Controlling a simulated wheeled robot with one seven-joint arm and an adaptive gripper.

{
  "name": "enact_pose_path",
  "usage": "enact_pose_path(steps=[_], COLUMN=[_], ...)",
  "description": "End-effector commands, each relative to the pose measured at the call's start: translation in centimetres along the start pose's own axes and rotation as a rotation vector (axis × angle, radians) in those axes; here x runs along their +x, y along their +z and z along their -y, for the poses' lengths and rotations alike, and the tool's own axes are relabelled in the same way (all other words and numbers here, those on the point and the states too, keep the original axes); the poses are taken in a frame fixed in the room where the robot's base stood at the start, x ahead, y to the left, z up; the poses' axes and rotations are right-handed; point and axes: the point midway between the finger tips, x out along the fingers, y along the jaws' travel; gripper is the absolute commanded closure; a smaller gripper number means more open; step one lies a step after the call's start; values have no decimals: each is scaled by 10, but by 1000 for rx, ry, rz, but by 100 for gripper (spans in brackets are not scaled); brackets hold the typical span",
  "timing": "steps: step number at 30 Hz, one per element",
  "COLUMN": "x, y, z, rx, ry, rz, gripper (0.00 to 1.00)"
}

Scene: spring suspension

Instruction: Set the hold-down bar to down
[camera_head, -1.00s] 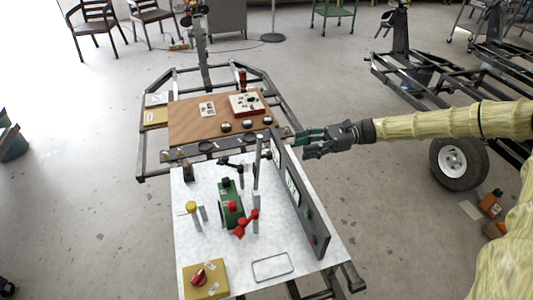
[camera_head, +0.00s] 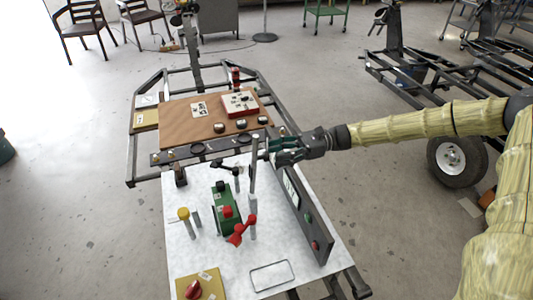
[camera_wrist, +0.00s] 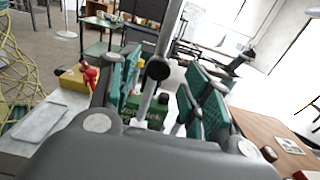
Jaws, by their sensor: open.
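An upright grey bar (camera_head: 253,182), which looks like the hold-down bar, rises from the white tabletop (camera_head: 185,255) behind a red handle (camera_head: 243,229). A green block (camera_head: 224,208) stands to its left. My gripper (camera_head: 268,150) is open beside the bar's upper part, reaching in from the right over the dark panel. In the wrist view, a grey bar (camera_wrist: 165,38) with a black round knob (camera_wrist: 158,70) shows between my open green fingers (camera_wrist: 155,95). I cannot tell whether a finger touches it. The bar's lower end is partly hidden there.
A dark upright panel (camera_head: 313,228) with buttons stands along the table's right side. A yellow-topped post (camera_head: 184,214) and a yellow box with a red knob (camera_head: 193,289) are at left. A brown board (camera_head: 180,125) lies beyond the table.

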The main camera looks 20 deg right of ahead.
Motion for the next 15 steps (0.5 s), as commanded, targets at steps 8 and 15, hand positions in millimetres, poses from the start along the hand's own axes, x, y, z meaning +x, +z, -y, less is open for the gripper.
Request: enact_pose_path(steps=[8,15], x=[33,41], y=[0,0], z=[-1,0], rx=[1,0], ry=[-1,-3], rz=[1,0], gripper=[52,52])
